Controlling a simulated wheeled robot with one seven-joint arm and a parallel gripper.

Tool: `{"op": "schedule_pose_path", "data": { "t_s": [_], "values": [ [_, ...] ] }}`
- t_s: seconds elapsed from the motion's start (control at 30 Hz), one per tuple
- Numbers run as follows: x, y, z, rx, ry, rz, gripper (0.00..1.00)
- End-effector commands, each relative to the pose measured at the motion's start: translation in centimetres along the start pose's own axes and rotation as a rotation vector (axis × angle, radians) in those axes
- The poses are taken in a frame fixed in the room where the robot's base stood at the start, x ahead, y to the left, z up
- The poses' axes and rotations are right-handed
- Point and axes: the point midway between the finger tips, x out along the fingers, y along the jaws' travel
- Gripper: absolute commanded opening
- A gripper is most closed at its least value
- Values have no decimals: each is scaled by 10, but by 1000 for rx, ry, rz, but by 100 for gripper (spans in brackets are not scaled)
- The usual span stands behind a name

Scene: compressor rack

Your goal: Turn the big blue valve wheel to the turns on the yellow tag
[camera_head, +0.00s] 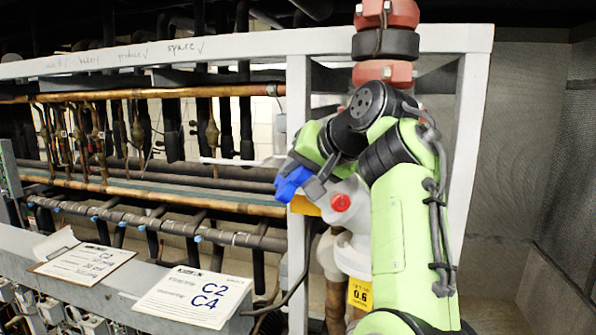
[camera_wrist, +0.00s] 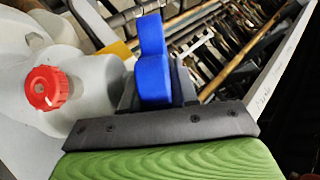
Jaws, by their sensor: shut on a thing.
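The blue valve wheel (camera_head: 290,182) is at the middle of the head view, in front of a white frame post. Only part of it shows, the rest being hidden by my gripper (camera_head: 308,180). In the wrist view the blue wheel (camera_wrist: 152,55) stands up between the dark fingers, and my gripper (camera_wrist: 158,92) is shut on it. A yellow tag (camera_head: 360,294) reading "0.6" hangs low on the white valve body, partly beside my arm; its smaller print is not legible. Another yellow piece (camera_head: 304,206) shows just below the wheel.
A red knob (camera_head: 341,202) sits on the white body close to the right of the wheel; it also shows in the wrist view (camera_wrist: 47,88). Copper and dark pipes (camera_head: 150,95) fill the left. Papers marked C2 and C4 (camera_head: 196,296) lie on the front ledge.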

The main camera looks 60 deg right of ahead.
Motion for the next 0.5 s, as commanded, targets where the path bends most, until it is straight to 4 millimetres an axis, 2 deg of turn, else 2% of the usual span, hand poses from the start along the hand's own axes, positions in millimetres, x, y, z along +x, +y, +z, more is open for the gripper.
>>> {"op": "schedule_pose_path", "data": {
  "t_s": [0.5],
  "values": [
    [-1, -1, -2, 0, -39, -1, 0]
  ]
}}
